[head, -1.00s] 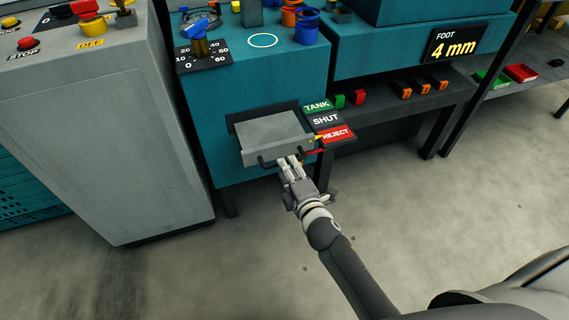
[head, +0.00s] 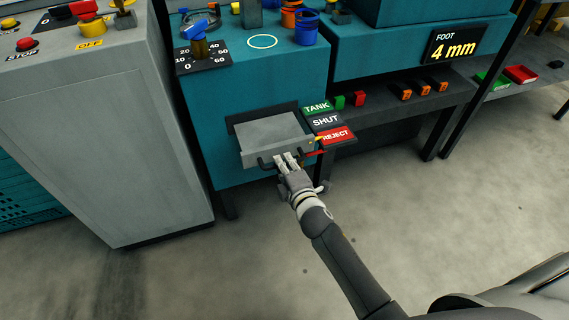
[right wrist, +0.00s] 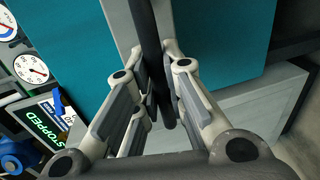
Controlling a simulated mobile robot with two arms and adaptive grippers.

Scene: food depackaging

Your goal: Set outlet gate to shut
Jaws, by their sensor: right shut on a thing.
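The outlet gate (head: 272,132) is a grey slab standing out from the front of the teal machine, with a dark bar handle (head: 265,164) along its front edge. Beside it are the labels TANK (head: 317,107) in green, SHUT (head: 326,121) in black and REJECT (head: 335,136) in red. A small yellow pointer (head: 319,139) at the gate's right edge is beside REJECT. My right gripper (head: 286,160) is shut on the handle. In the right wrist view the dark handle bar (right wrist: 150,50) runs between the fingers. My left gripper is not in view.
A grey cabinet (head: 110,140) with STOP and OFF controls stands close on the left. A dark shelf (head: 400,105) with small coloured blocks is on the right. The floor in front is clear.

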